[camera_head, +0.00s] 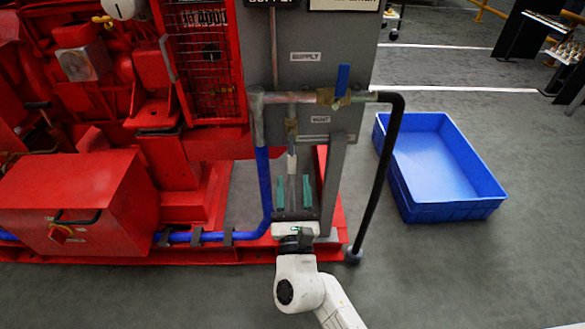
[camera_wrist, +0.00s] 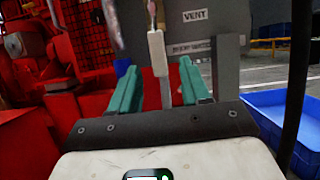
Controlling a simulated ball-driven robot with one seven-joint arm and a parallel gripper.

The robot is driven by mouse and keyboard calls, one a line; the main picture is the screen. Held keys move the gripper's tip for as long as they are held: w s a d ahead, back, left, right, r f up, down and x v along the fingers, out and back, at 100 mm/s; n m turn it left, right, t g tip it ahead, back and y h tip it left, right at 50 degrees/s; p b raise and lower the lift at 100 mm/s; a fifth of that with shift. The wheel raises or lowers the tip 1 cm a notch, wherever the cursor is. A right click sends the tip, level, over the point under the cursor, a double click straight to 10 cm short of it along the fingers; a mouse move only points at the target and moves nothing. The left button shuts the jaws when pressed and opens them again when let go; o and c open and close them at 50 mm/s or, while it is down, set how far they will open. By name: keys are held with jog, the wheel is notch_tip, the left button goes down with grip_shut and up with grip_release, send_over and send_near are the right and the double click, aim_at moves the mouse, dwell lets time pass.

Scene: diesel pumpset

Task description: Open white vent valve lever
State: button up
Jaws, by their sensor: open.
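The white vent valve lever (camera_head: 292,164) hangs down from its valve on the thin pipe in front of the grey panel. In the wrist view the white lever (camera_wrist: 157,54) points down, and its lower end shows between the two teal fingers. My gripper (camera_head: 293,186) is open, fingers pointing up towards the panel from below the lever. In the wrist view my gripper (camera_wrist: 159,80) has a wide gap between its fingers, one on each side of the lever, with no visible contact.
A blue lever (camera_head: 342,80) stands upright on the horizontal pipe at upper right. A black hose (camera_head: 383,165) curves down to the floor on the right. A blue crate (camera_head: 465,211) sits beyond it. Red machinery (camera_head: 90,200) fills the left. Grey floor is open at front right.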

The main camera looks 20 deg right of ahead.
jog(key=v, duration=0.5)
jog(key=shift+s+a+f+p, duration=0.1)
jog(key=shift+s+f+p, duration=0.05)
jog(key=shift+s+p, duration=0.2)
